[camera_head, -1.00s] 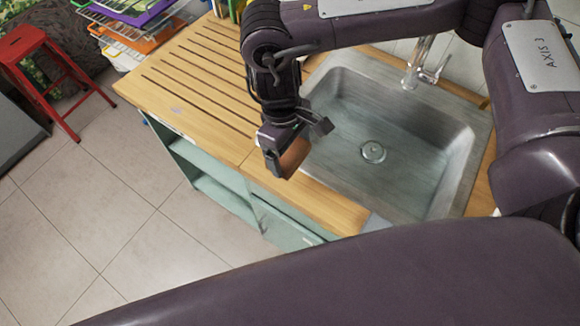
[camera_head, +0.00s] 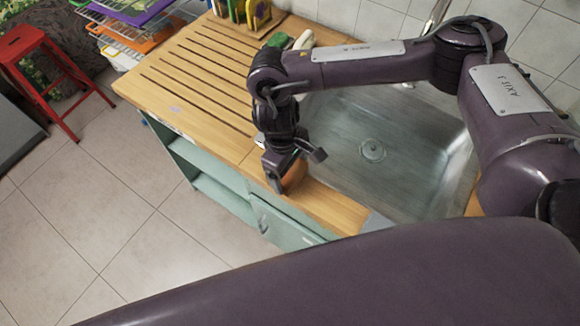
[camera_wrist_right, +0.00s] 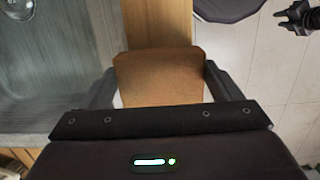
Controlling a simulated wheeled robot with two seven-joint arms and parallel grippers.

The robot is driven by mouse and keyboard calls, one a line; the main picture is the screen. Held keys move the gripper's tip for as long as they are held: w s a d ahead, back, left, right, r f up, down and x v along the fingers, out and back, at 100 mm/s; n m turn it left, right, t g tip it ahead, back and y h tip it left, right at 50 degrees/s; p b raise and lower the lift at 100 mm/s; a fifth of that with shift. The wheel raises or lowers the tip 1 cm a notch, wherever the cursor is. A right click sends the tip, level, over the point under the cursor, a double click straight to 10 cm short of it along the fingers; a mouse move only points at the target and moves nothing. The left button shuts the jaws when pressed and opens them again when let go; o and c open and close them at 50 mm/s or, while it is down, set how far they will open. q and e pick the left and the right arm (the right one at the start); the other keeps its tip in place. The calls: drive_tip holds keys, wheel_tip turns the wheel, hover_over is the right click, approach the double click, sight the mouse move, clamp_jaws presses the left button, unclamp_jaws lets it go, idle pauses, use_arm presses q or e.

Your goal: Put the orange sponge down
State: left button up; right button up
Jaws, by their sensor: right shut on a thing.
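The orange sponge (camera_wrist_right: 158,78) is between the two fingers of my right gripper (camera_wrist_right: 160,85) in the right wrist view. The fingers are shut on its sides. In the head view my right gripper (camera_head: 285,174) is low over the wooden strip at the sink's front left corner. The sponge (camera_head: 294,175) shows there partly, behind the fingers. Whether it touches the wood I cannot tell. My left gripper is not in the head view; a dark gripper at the top right of the right wrist view (camera_wrist_right: 297,17) appears to be it, too small to judge.
The steel sink (camera_head: 400,150) lies right of the gripper. The slatted wooden counter (camera_head: 190,80) to the left is mostly clear. A green-and-white item (camera_head: 290,40) and a yellow rack (camera_head: 245,15) stand at its back. A red stool (camera_head: 45,75) is far left.

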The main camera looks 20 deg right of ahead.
drive_tip(key=shift+f, duration=0.35)
drive_tip(key=o, duration=0.9)
drive_tip(key=r, duration=0.4)
drive_tip(key=w+r, duration=0.1)
drive_tip(key=r, duration=0.3)
drive_tip(key=a+r, duration=0.1)
drive_tip(key=r, duration=0.3)
drive_tip(key=shift+w+r, duration=0.2)
drive_tip(key=shift+r, duration=0.15)
drive_tip(key=shift+s, duration=0.1)
